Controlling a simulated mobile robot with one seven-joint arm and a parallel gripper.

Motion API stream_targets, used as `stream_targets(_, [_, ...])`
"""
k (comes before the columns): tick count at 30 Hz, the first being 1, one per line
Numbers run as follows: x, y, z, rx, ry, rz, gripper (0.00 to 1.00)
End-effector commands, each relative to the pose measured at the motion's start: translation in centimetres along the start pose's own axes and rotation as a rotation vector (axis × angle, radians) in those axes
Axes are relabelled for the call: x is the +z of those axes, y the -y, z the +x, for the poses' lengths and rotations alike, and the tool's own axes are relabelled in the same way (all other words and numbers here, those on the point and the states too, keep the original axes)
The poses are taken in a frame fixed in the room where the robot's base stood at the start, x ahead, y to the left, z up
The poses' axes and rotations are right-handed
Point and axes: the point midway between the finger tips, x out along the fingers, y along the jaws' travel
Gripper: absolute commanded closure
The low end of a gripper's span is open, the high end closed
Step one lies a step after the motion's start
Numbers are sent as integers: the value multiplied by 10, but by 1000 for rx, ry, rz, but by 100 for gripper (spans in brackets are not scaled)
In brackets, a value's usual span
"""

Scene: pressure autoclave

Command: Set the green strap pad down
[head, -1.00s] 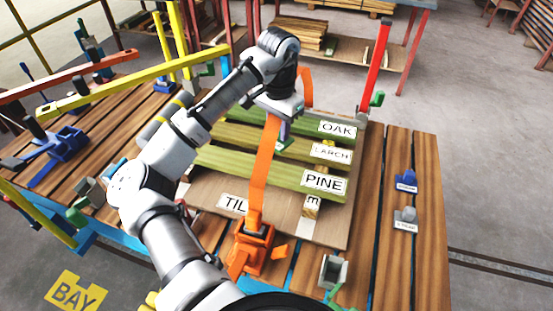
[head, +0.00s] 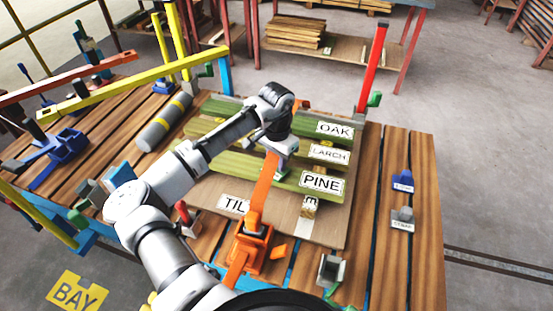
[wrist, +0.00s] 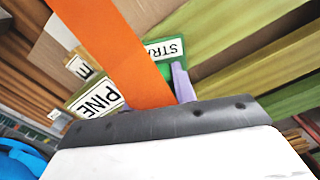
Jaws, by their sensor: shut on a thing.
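The green strap pad (wrist: 178,50), with a white label partly reading "STRA", shows just beyond my gripper in the wrist view. In the head view the pad (head: 282,175) is a small green patch under my gripper (head: 281,166), left of the PINE label. An orange strap (head: 262,190) runs beside the gripper to the orange ratchet (head: 250,247). I cannot tell whether the pad touches the pine plank (head: 242,164).
The larch plank (head: 240,136) and oak plank (head: 255,113) lie behind the pine one. A brown sheet (head: 275,213) lies beneath. A red post (head: 374,65) stands at the back right, a yellow bar (head: 130,82) at the left. Blue (head: 402,180) and grey (head: 402,217) fittings sit on the right boards.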

Motion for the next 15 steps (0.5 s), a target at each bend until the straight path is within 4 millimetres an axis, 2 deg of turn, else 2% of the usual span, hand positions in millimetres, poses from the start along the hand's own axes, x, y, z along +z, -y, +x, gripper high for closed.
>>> stream_targets(3, [0,0,3,1,0,0,96])
stream_targets(4, [0,0,3,1,0,0,71])
stream_targets(8, [0,0,2,0,0,0,54])
stream_targets(15, [0,0,2,0,0,0,52])
